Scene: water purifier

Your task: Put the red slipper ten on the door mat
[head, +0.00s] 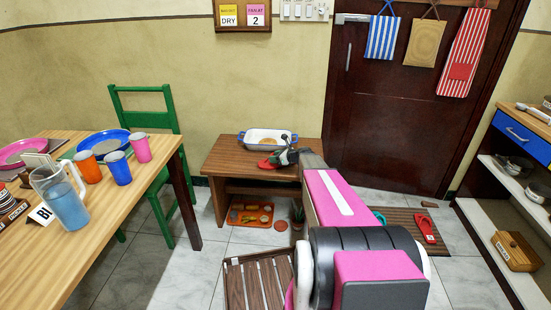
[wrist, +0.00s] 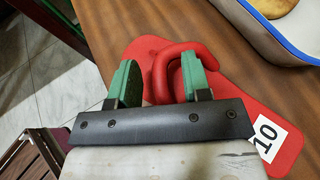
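The red slipper ten (wrist: 222,105), with a white "10" label, lies flat on the small wooden table; it also shows in the head view (head: 267,163). My gripper (wrist: 160,82) is at its strap, green fingers apart. One side of the red strap (wrist: 160,75) lies between the fingers; the right finger appears inside the strap's loop. No firm hold shows. In the head view my gripper (head: 284,158) is at the small table, partly hidden by my arm. The brown door mat (head: 402,218) lies before the door, with another red slipper (head: 426,228) on its right part.
A white-and-blue dish (head: 267,138) with food stands behind the slipper on the small table (head: 225,157). A plant (head: 297,212) and an orange mat (head: 250,215) are below. A slatted wooden piece (head: 258,283) stands in front. A shelf (head: 510,185) stands right.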

